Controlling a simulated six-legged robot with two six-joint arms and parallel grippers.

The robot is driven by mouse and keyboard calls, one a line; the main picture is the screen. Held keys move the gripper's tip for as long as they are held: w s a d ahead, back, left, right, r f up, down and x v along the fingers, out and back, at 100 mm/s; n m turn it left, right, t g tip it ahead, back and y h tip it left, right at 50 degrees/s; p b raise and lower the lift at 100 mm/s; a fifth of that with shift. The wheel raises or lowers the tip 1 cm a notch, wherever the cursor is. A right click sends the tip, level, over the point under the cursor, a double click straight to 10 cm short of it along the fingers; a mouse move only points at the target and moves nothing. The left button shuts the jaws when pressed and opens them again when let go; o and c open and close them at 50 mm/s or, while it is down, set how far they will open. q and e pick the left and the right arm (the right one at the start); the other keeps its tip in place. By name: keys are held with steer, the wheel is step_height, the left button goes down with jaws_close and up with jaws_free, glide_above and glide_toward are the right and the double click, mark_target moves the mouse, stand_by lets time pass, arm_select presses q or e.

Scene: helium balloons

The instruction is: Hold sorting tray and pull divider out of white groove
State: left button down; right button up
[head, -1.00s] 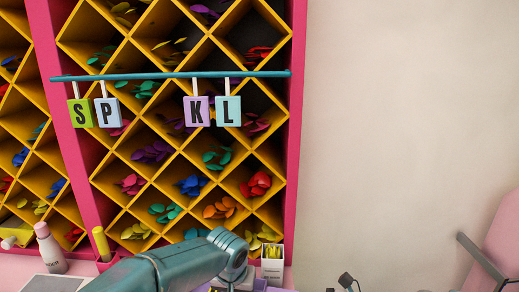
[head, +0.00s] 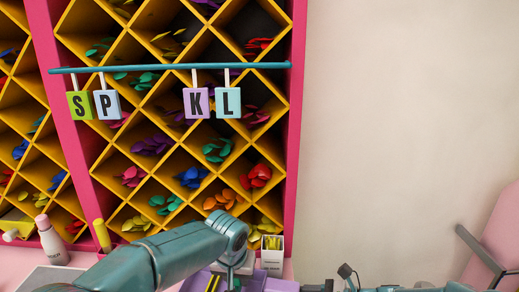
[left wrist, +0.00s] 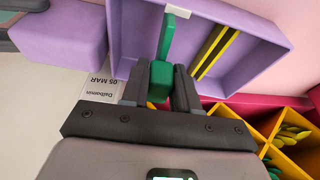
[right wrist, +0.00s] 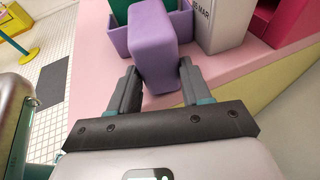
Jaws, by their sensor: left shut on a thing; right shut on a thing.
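The purple sorting tray (left wrist: 130,30) lies on the pink counter, its bottom part cut off in the head view (head: 192,284). The green divider (left wrist: 167,36) stands in it, its far end at the white groove (left wrist: 178,11); whether it is still seated there I cannot tell. My left gripper (left wrist: 160,90) is shut on the divider's thick green grip (left wrist: 160,77). My right gripper (right wrist: 156,82) is shut on the tray's purple block-shaped handle (right wrist: 150,40). In the head view, the left arm hides part of the tray.
A white box (head: 272,252) with yellow contents stands close beside the tray. Yellow dividers (left wrist: 221,55) are in the tray. A shelf with yellow lattice (head: 170,190) rises behind; letter tags (head: 196,103) hang from its rod. A bottle (head: 52,240) stands at left.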

arm_select(q)
steer(key=shift+r, duration=3)
arm_select(e)
steer(key=o, duration=1.7)
steer(key=shift+c, duration=0.2)
arm_select(q)
steer(key=shift+s, duration=0.1)
arm_select(e)
steer(key=v, duration=1.2)
steer(key=shift+s, duration=0.2)
